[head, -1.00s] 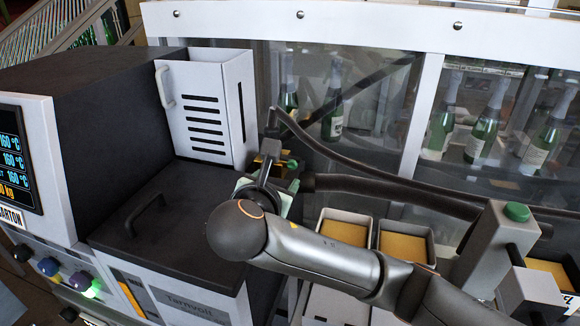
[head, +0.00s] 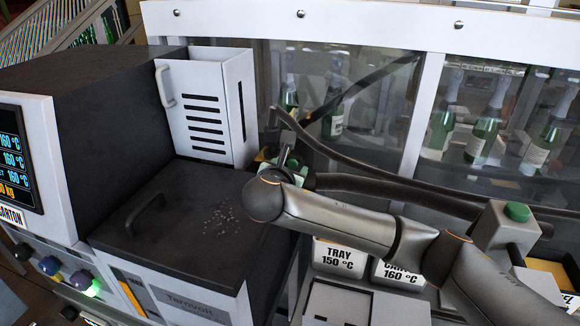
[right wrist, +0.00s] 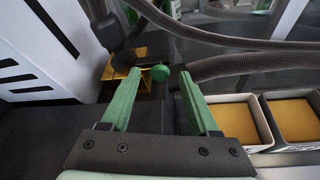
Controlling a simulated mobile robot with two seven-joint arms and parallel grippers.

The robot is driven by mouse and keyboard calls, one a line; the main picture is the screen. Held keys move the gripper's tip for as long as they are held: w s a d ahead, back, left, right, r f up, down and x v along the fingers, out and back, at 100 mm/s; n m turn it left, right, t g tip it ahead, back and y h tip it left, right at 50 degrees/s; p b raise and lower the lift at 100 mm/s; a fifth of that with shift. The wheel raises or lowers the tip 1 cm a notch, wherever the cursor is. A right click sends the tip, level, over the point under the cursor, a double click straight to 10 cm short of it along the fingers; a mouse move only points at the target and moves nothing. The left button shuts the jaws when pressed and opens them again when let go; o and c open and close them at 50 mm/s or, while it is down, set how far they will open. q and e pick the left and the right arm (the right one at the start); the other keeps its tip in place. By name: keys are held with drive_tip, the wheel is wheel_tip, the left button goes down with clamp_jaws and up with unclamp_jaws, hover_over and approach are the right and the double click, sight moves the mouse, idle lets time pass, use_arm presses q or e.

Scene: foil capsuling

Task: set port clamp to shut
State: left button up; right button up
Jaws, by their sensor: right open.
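What looks like the port clamp is a fitting with a round green knob (right wrist: 160,73) and brass-coloured parts (right wrist: 128,62) behind the dark machine, near the hose ends. My right gripper (right wrist: 160,82) has green fingers, open and apart, with the knob showing between their tips in the right wrist view. I cannot tell whether the fingers touch it. In the head view my right gripper (head: 280,164) is small and partly hidden by my own wrist, which also covers most of the fitting. My left gripper is not in view.
Dark hoses (head: 375,184) run right from the fitting. A white slotted box (head: 207,110) stands at its left. Pellets (head: 222,219) lie on the black lid (head: 180,205). Bins (right wrist: 228,102) with golden contents sit at right. Bottles (head: 484,130) stand behind clear panels.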

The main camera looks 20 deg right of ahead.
clamp_jaws()
idle(0.3)
idle(1.1)
